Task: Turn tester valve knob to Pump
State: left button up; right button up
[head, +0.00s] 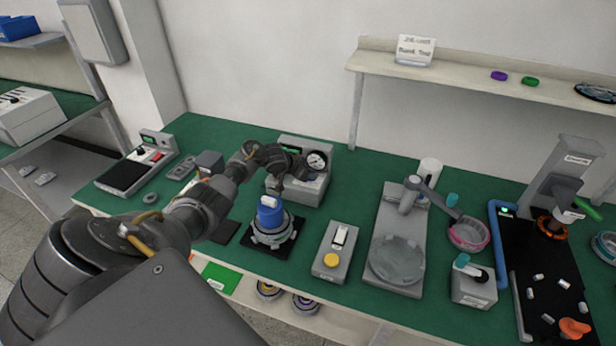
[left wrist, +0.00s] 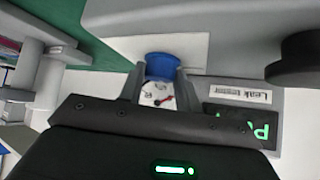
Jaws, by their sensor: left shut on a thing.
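The grey leak tester (head: 313,190) stands at the back of the green bench, with a round gauge (head: 317,160) on it. My left gripper (head: 281,183) reaches its front from the left and largely covers the valve area in the head view. In the left wrist view, the blue valve knob (left wrist: 162,66) sits between my left fingers (left wrist: 161,78), which are shut on it. A white dial with a red pointer (left wrist: 164,100) shows beside the knob; its lettering is too small to read surely. The knob's setting cannot be told. My right gripper is not in view.
A hub motor with a blue top (head: 270,213) stands on a black mat just in front of the tester. A grey box with a yellow button (head: 332,261) is to its right. The tester's dark screen with green characters (left wrist: 240,122) is partly hidden by my gripper.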

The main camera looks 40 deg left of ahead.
pick_arm(q)
jog(key=shift+a+m+h+b, duration=0.1)
jog(key=shift+m+h+b, duration=0.4)
jog(key=shift+m+b, duration=0.1)
jog(key=o, duration=1)
jog(key=shift+c, duration=0.2)
jog(key=shift+s+a+r, duration=0.1)
jog(key=shift+s+r, duration=0.25)
jog(key=shift+r, duration=0.05)
jog(key=v, duration=0.9)
jog(key=shift+s+r, duration=0.2)
jog(key=shift+r, duration=0.05)
